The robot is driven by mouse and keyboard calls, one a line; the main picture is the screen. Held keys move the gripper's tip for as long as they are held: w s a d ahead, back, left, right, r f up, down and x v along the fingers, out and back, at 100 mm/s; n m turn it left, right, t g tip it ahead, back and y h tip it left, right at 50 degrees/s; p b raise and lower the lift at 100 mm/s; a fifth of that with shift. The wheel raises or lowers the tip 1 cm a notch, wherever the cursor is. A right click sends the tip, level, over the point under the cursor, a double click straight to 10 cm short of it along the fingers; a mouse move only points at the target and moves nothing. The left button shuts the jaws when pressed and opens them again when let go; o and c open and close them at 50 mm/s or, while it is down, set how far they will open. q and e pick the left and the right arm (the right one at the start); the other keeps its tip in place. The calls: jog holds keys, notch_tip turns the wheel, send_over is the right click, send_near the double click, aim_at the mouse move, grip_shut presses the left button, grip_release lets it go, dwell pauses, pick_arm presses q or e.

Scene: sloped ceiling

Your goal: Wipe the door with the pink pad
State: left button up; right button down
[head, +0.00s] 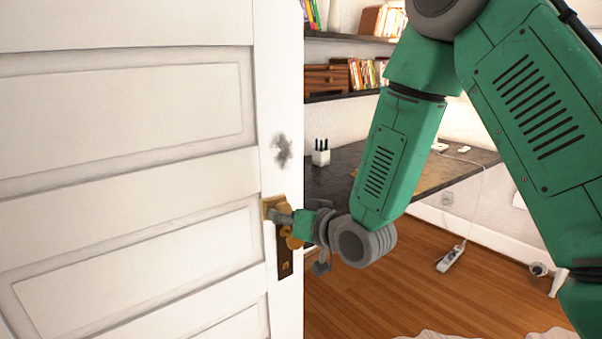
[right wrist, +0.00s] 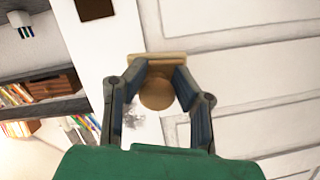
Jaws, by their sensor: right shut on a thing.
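The white door (head: 120,123) fills the left of the head view and bears a dark grey smudge (head: 282,150) near its free edge. My right gripper (head: 284,217) is at the door edge, below the smudge. It is shut on the pad (head: 267,204), which looks tan rather than clearly pink. In the right wrist view the pad (right wrist: 157,59) is a flat block by the fingertips, with a round tan part (right wrist: 157,93) between the fingers. The smudge (right wrist: 136,117) shows beside the fingers there. The pad is close to the door; contact is unclear. My left gripper is out of view.
A dark lock plate (head: 285,262) is on the door just below the gripper. Behind the door are a dark desk (head: 330,178) with a pen holder (head: 321,153), bookshelves (head: 345,96) and a wooden floor (head: 400,295) with a power strip (head: 451,258).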

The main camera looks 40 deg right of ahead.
jog(key=d+r+t+h+p, duration=0.1)
jog(key=d+r+t, duration=0.25)
jog(key=r, duration=0.35)
jog(key=shift+m+g, duration=0.4)
jog(key=shift+g, duration=0.05)
jog(key=shift+w+f, duration=0.15)
jog(key=shift+w, duration=1.25)
jog(key=shift+w+f, duration=0.15)
jog(key=shift+w, duration=1.2)
jog(key=shift+w, duration=0.85)
jog(key=shift+d, duration=0.15)
